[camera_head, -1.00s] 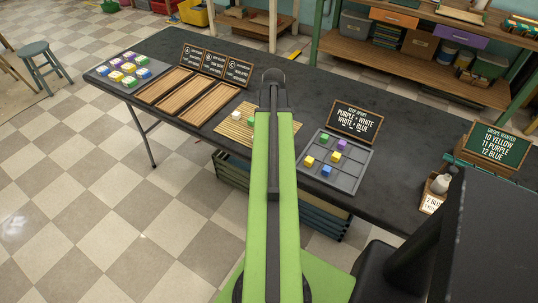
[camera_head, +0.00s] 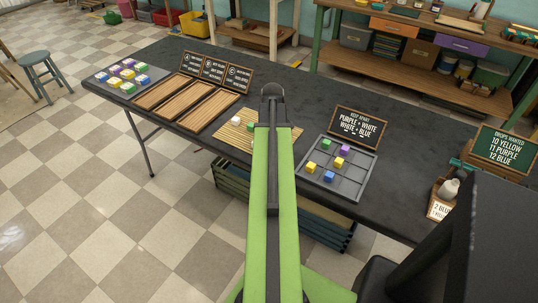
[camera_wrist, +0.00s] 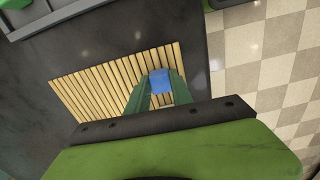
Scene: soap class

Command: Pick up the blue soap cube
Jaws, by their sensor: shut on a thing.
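In the wrist view, my gripper (camera_wrist: 160,88) has its two green fingers shut on a blue soap cube (camera_wrist: 159,79). The cube sits between the fingertips, over the near-floor side of a slatted wooden mat (camera_wrist: 110,80). I cannot tell whether it touches the slats or is held just above them. Another blue cube (camera_head: 329,176) lies in the grey compartment tray (camera_head: 350,186) right of my arm.
The grey tray also holds green, purple and yellow cubes. Wooden racks (camera_head: 190,97) and a tray of mixed cubes (camera_head: 100,76) lie at left.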

